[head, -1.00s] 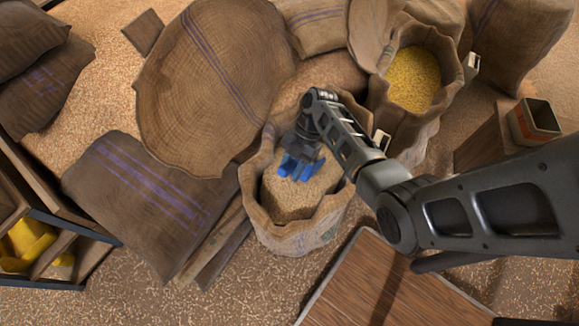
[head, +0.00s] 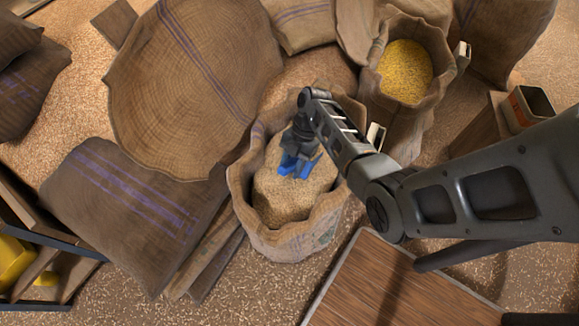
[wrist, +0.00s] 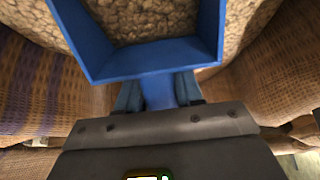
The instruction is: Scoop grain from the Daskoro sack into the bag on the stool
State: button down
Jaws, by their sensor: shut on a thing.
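An open burlap sack (head: 290,245) of pale grain (head: 275,195) stands in the middle of the head view. My gripper (head: 297,160) is inside its mouth, pointing down, shut on a blue scoop (head: 285,168) close over the grain. In the wrist view, the scoop (wrist: 150,62) extends ahead of the jaws, with grain (wrist: 145,18) showing within its walls; I cannot tell whether this lies in the scoop or beyond it. A sack of yellow grain (head: 405,72) stands behind to the right. No sack name is readable. I cannot make out a bag on a stool.
A wooden surface (head: 400,285) lies at front right. Large filled sacks (head: 190,90) and a flat striped sack (head: 125,215) crowd the left. A small tin (head: 530,108) stands on a wooden block at right. Spilled grain covers the floor.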

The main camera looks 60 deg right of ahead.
aim_at(290, 163)
jog(key=shift+d+f+h+b, duration=0.2)
jog(key=shift+f+b, duration=0.15)
jog(key=shift+f, duration=0.2)
jog(key=shift+d+f+h+b, duration=0.2)
jog(key=shift+f+b, duration=0.1)
jog(key=shift+f, duration=0.2)
jog(key=shift+r+p, duration=0.3)
jog(key=shift+p, duration=0.2)
jog(key=shift+a+r+h+p, duration=0.25)
jog(key=shift+a+h+p, duration=0.15)
jog(key=shift+h+p, duration=0.65)
jog(key=shift+h, duration=0.95)
jog(key=r+p, duration=0.5)
jog(key=shift+a, duration=0.3)
jog(key=shift+a+r+h, duration=0.15)
jog(key=shift+r+h, duration=0.25)
jog(key=shift+r, duration=0.6)
jog(key=shift+a+r, duration=0.2)
jog(key=shift+r, duration=0.05)
jog(key=shift+a+r+h, duration=0.2)
jog(key=shift+a+h, duration=0.7)
jog(key=shift+a+r, duration=0.1)
jog(key=shift+r, duration=0.1)
jog(key=shift+h, duration=0.3)
jog(key=shift+a+r, duration=0.25)
jog(key=shift+r, duration=0.75)
jog(key=shift+a+r, duration=0.2)
jog(key=shift+r, duration=0.8)
